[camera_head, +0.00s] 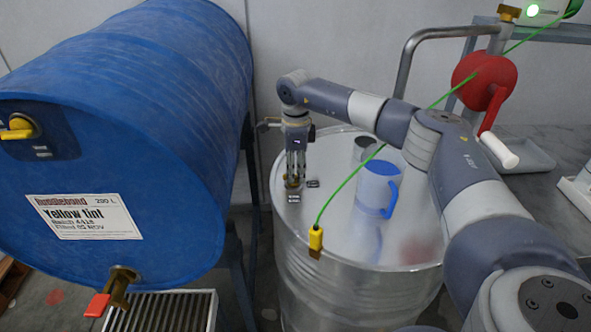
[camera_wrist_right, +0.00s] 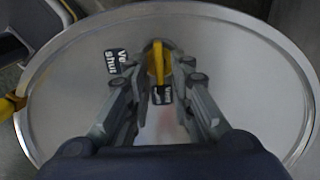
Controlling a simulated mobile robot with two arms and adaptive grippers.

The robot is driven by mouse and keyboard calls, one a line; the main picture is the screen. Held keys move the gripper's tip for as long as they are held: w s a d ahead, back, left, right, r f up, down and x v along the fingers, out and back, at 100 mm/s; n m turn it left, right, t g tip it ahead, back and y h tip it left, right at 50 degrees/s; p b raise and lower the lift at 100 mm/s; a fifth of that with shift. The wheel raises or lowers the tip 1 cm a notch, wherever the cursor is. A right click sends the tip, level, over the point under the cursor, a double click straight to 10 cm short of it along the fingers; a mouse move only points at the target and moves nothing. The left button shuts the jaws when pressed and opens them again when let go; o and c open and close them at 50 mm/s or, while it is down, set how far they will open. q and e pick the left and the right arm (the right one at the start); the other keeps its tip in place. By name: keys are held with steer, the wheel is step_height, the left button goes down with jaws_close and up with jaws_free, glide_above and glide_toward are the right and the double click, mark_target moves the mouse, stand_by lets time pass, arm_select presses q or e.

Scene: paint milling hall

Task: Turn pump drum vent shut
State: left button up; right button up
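The pump drum (camera_head: 345,235) is an upright silver drum right of the blue drum. Its vent has a yellow handle (camera_wrist_right: 158,62) on the lid near the rim; in the wrist view the handle runs up and down the picture. A dark label reading "Shut" (camera_wrist_right: 116,61) lies left of it, and a second small label (camera_wrist_right: 162,95) lies at its lower end. My right gripper (camera_head: 293,182) points straight down over the vent. Its fingers (camera_wrist_right: 160,75) stand either side of the handle, apart, with a visible gap; contact is unclear. In the head view the fingers mostly hide the vent. My left gripper is out of view.
The blue drum (camera_head: 150,130) lies close on the left; a red crank wheel (camera_head: 478,82) is right.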

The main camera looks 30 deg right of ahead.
jaws_close()
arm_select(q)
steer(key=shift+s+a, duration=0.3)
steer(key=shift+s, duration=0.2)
